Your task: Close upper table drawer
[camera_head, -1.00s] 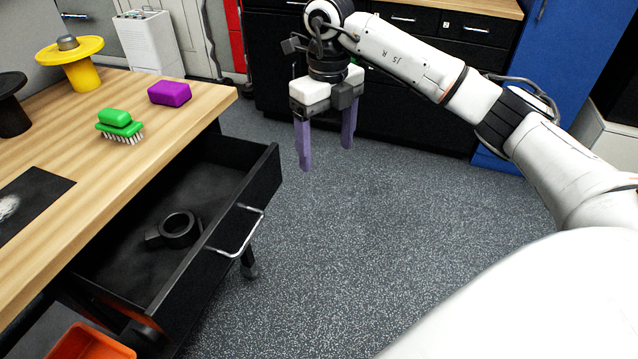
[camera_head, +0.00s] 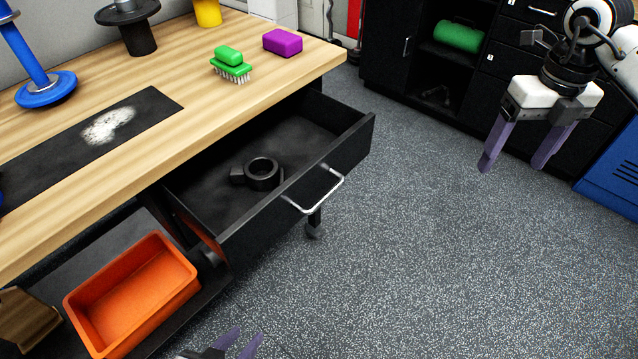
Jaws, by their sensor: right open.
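The upper table drawer (camera_head: 351,150) is black and stands pulled out from under the wooden table (camera_head: 215,105). Its silver bar handle (camera_head: 325,197) is on the front panel. A black ring-shaped clamp (camera_head: 262,173) lies inside the drawer. My right gripper (camera_head: 513,166) hangs open and empty above the floor, right of the drawer and apart from it.
An orange bin (camera_head: 135,295) sits on a lower shelf. A green brush (camera_head: 230,65), a purple block (camera_head: 283,42), a black mat (camera_head: 95,135) and weight stands are on the tabletop. Black cabinets (camera_head: 395,60) stand behind. The grey floor (camera_head: 400,240) before the drawer is clear.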

